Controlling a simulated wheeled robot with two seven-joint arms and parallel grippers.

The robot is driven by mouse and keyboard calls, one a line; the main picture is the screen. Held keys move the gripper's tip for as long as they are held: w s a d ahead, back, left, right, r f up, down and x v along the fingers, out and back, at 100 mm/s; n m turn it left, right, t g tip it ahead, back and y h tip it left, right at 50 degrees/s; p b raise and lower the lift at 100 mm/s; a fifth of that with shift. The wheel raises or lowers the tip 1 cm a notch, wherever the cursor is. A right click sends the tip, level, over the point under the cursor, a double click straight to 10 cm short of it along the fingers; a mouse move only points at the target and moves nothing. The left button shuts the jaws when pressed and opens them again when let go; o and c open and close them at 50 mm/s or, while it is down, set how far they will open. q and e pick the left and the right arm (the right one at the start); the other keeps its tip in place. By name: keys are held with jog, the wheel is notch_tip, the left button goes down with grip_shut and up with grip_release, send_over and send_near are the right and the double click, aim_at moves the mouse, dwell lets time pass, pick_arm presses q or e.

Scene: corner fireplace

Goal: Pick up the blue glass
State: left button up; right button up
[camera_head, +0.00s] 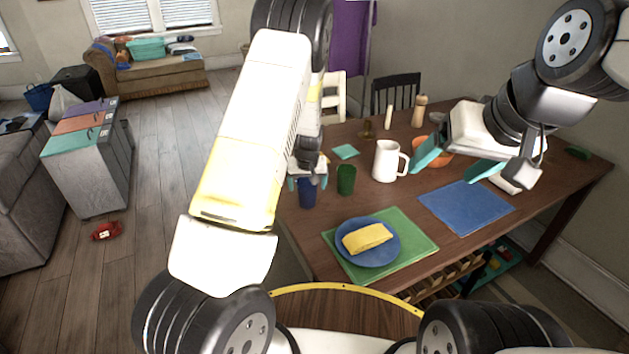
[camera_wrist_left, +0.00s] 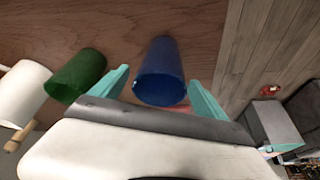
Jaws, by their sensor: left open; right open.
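The blue glass (camera_head: 307,193) stands upright near the left edge of the wooden table. In the left wrist view the blue glass (camera_wrist_left: 162,72) is between the two teal fingers of my left gripper (camera_wrist_left: 162,88), which is open. In the head view my left gripper (camera_head: 307,181) is right at the glass, and its arm hides part of that area. I cannot tell whether the fingers touch the glass. My right gripper (camera_head: 457,166) is open and empty over the right part of the table, near an orange bowl (camera_head: 437,146).
A green glass (camera_head: 346,180) stands close to the right of the blue glass, with a white pitcher (camera_head: 386,161) beyond it. A blue plate (camera_head: 367,243) with a yellow cloth (camera_head: 367,238) lies on a green placemat (camera_head: 418,243). A blue placemat (camera_head: 466,208) is further right.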

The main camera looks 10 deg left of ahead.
pick_arm(q)
jog(key=shift+f, duration=0.15)
jog(key=c, duration=1.6)
jog(key=shift+w, duration=0.1)
jog(key=shift+c, duration=0.2)
